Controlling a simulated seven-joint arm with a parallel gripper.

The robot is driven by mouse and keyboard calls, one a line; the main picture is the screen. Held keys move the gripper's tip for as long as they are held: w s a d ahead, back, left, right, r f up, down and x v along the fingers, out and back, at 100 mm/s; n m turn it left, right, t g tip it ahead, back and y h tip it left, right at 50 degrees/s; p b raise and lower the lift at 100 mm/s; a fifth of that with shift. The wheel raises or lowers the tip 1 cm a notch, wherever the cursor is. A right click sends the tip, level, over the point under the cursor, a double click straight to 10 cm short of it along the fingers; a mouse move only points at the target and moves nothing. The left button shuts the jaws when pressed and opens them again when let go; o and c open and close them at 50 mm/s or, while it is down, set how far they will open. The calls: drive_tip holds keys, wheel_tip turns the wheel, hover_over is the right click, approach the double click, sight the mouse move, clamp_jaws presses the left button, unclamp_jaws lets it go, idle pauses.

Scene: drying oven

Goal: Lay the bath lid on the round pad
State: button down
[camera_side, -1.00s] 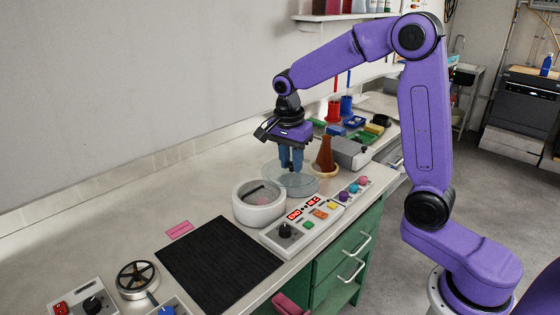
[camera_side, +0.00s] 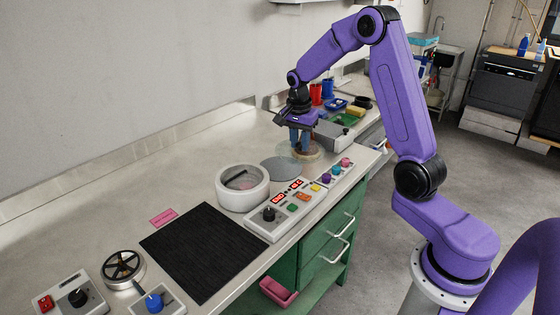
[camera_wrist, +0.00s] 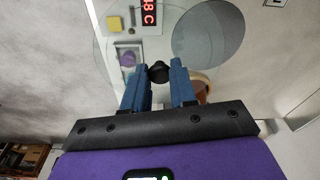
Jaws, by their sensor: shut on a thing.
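The bath lid is a clear glass disc (camera_side: 288,152) with a black knob (camera_wrist: 159,73). My gripper (camera_side: 299,150) is shut on the knob, and the blue fingers also show on either side of it in the wrist view (camera_wrist: 159,84). The lid hangs roughly level above the bench. The round pad is a flat grey disc (camera_side: 281,169), bare on top. In the side view it lies in front and left of the lid; in the wrist view it shows through and beyond the glass (camera_wrist: 209,38). The lid's exact height is hard to tell.
The white round bath (camera_side: 242,198) stands open left of the pad. A control box with red digits (camera_side: 290,208) sits in front. A brown cone-shaped item is mostly hidden behind my gripper, its pale base (camera_side: 311,153) close to the lid. A grey box (camera_side: 333,136) stands behind right.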

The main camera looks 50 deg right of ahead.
sight(289, 142)
drive_tip(key=w+f, duration=0.1)
drive_tip(key=w, duration=0.1)
drive_tip(key=w+d, duration=0.1)
drive_tip(key=w+f, duration=0.1)
drive_tip(key=w, duration=0.1)
drive_tip(key=shift+w+d+f, duration=0.3)
drive_tip(key=shift+d+f, duration=0.05)
drive_tip(key=w+f, duration=0.1)
drive_tip(key=f, duration=0.1)
drive_tip(key=w+d+f, duration=0.1)
drive_tip(key=w+f, duration=0.2)
drive_tip(key=shift+w+d+f, duration=0.25)
drive_tip(key=shift+w+f, duration=0.25)
drive_tip(key=shift+f, duration=1.45)
drive_tip(key=shift+f, duration=0.2)
drive_tip(key=c, duration=0.9)
unclamp_jaws()
drive_tip(key=shift+r, duration=0.1)
